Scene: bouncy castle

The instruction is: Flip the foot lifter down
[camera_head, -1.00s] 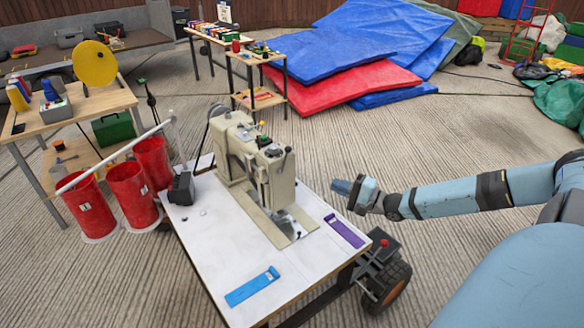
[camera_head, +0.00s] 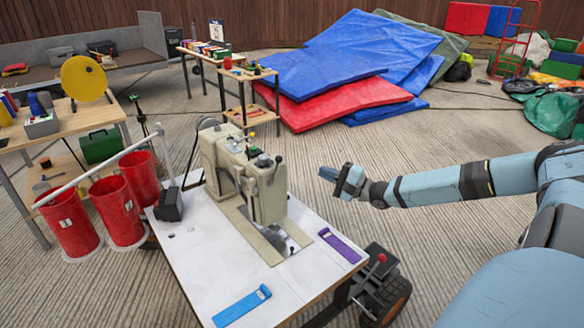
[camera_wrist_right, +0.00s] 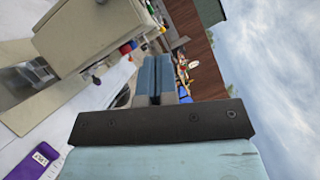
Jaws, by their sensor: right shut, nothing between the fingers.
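A beige sewing machine (camera_head: 243,172) stands on a white-topped table (camera_head: 190,245) in the head view. Its head faces the front right, over a metal plate. The foot lifter is too small to make out in either view. My right gripper (camera_head: 328,173) is to the right of the machine head, apart from it, with its fingers together and empty. In the right wrist view the gripper (camera_wrist_right: 154,62) points past the machine (camera_wrist_right: 85,30), which is at the upper left. My left gripper is not in view.
A purple strip (camera_head: 340,245) and a blue strip (camera_head: 241,306) lie on the table. A black box (camera_head: 168,204) and red buckets (camera_head: 118,208) are at the left. A wheel (camera_head: 386,301) is at the table's right. Open floor lies behind my right arm.

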